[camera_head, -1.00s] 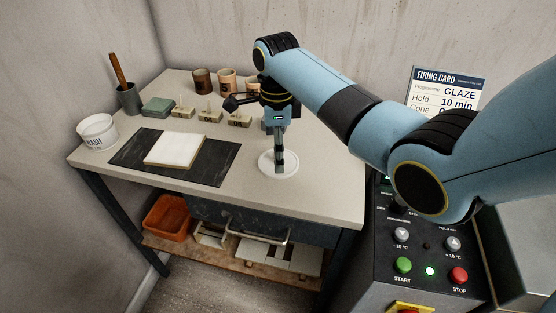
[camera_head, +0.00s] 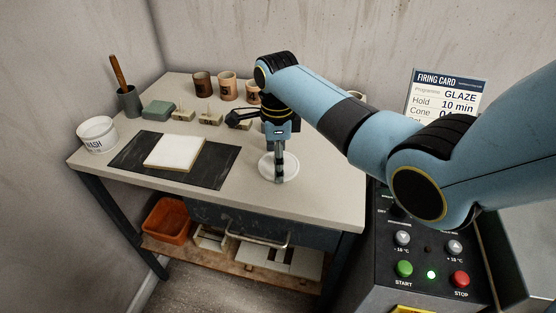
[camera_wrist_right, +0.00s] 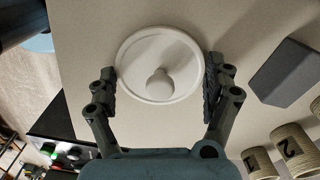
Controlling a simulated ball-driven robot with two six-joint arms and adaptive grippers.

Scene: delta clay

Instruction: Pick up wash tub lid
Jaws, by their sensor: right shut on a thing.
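The wash tub lid is a round white disc (camera_head: 291,170) near the table's front right. In the right wrist view the lid (camera_wrist_right: 137,58) shows its raised rim and a round knob in the middle. My right gripper (camera_head: 279,174) points down over it. I cannot tell whether the lid is clear of the tabletop. The white wash tub (camera_head: 97,136) stands at the table's left end. My left gripper is not in view.
A white slab (camera_head: 175,152) lies on a black mat (camera_head: 211,171) left of the lid. Cups (camera_head: 227,86), small labelled blocks (camera_head: 183,115), a green block (camera_head: 158,110) and a tool pot (camera_head: 129,101) stand farther back. A control panel (camera_head: 432,262) is at the right.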

